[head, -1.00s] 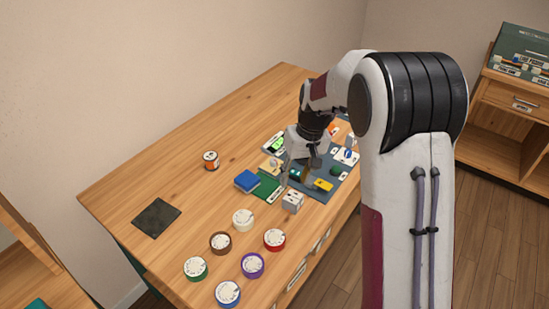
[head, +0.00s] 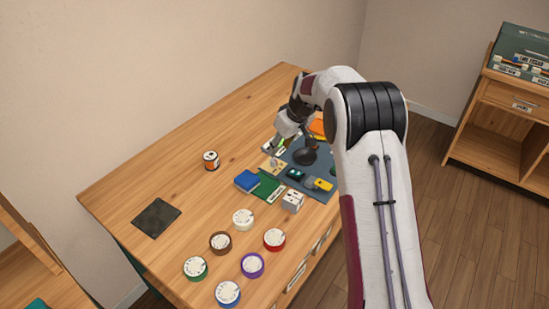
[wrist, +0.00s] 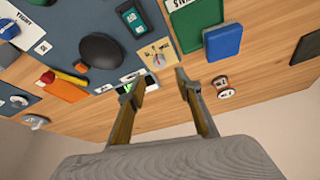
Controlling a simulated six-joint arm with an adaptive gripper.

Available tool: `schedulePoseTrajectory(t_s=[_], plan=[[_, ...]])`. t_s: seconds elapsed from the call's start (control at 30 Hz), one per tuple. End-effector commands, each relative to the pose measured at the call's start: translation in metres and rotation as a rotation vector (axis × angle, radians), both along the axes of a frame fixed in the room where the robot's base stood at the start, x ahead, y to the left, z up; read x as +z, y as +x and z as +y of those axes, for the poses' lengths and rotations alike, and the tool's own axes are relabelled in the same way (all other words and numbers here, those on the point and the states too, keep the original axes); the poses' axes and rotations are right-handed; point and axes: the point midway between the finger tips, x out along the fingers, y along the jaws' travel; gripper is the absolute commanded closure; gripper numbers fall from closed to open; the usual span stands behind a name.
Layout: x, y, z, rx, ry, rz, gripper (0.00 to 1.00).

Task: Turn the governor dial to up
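A small beige plate with a knob, a likely match for the governor dial (wrist: 156,54), shows in the wrist view, with a red mark and unreadable lettering. In the head view this dial (head: 273,163) sits at the left edge of the blue-grey mat. My gripper (wrist: 161,84) is open and empty, its two fingers apart just short of the plate in the wrist view. The gripper (head: 282,143) also shows in the head view, above the mat's far left side; its fingertips are hard to make out. I cannot tell the height gap or the knob's exact setting.
A black dome (wrist: 100,50) and a dark green device (wrist: 132,18) stand beside the plate. A lit green display (wrist: 130,84) is partly behind one finger. A blue block (head: 247,180) lies nearby. Several round dials (head: 243,219) stand nearer the front. The table's left side is mostly clear.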

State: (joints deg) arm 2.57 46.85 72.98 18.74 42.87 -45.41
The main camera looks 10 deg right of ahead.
Motion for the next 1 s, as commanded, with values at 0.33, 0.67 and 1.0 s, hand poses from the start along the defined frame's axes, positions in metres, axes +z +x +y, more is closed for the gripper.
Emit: schedulePoseTrajectory(t_s=[0.33, 0.67, 1.0], plan=[[0.0, 0.0, 0.0, 0.019, -0.007, -0.003, 0.66], [-0.007, 0.002, 0.001, 0.018, -0.007, -0.003, 0.66], [-0.037, 0.012, 0.008, 0.018, -0.008, -0.002, 0.66]])
